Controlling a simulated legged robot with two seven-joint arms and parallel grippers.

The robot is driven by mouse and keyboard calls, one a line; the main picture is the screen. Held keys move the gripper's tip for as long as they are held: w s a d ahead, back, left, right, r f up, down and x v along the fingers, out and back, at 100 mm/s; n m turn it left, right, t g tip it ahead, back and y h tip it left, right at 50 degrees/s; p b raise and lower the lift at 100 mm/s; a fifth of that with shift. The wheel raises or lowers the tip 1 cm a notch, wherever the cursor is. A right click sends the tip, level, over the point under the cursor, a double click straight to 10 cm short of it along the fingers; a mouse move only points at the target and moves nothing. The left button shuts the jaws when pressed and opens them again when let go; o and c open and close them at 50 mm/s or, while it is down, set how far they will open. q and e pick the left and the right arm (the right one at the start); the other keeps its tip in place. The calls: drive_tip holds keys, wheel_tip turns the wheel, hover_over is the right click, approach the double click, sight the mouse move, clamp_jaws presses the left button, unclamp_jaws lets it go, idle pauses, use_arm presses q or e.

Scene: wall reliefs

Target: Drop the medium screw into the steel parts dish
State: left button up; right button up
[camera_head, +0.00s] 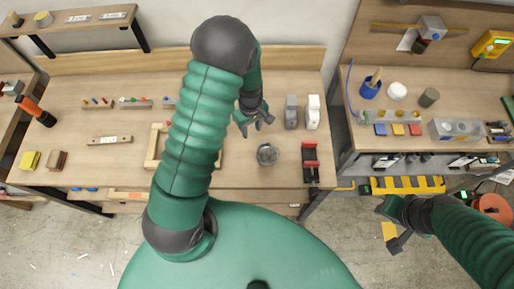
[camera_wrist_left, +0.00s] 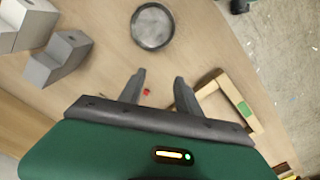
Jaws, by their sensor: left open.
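My left gripper (camera_head: 256,122) is above the workbench, open and empty, up and left of the round steel dish (camera_head: 267,154). In the left wrist view the open fingers (camera_wrist_left: 159,78) point toward the same dish (camera_wrist_left: 153,27), which looks empty. A tiny red piece (camera_wrist_left: 147,91) lies on the wood, seen between the fingers; I cannot tell if it is the medium screw. Small racks with coloured pieces (camera_head: 134,103) stand at the bench's left; no screw can be made out for sure.
Grey and white stepped blocks (camera_head: 291,112) stand right of the left gripper. A red and black holder (camera_head: 311,162) is right of the dish. A wooden frame (camera_head: 153,148) lies partly behind my left arm. A second bench (camera_head: 360,140) is at right.

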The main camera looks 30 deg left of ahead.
use_arm(q)
drive_tip(key=a+r, duration=0.6)
drive_tip(key=r, duration=0.1)
drive_tip(key=s+d+f+m+t+b, duration=0.1)
drive_tip(key=s+d+m+t+b, duration=0.1)
drive_tip(key=s+d+m+b, duration=0.6)
drive_tip(key=s+d+m, duration=0.1)
drive_tip(key=d+m, duration=0.2)
drive_tip(key=m, duration=0.1)
drive_tip(key=shift+s+d+f+m+t, duration=0.25)
drive_tip(key=shift+s+d+m+t, duration=0.05)
drive_tip(key=shift+d+m, duration=0.1)
use_arm(e)
wheel_tip(320, 180, down, 8)
drive_tip(key=a, duration=0.2)
drive_tip(key=shift+a+f, duration=0.2)
drive_tip(key=shift+a, duration=0.1)
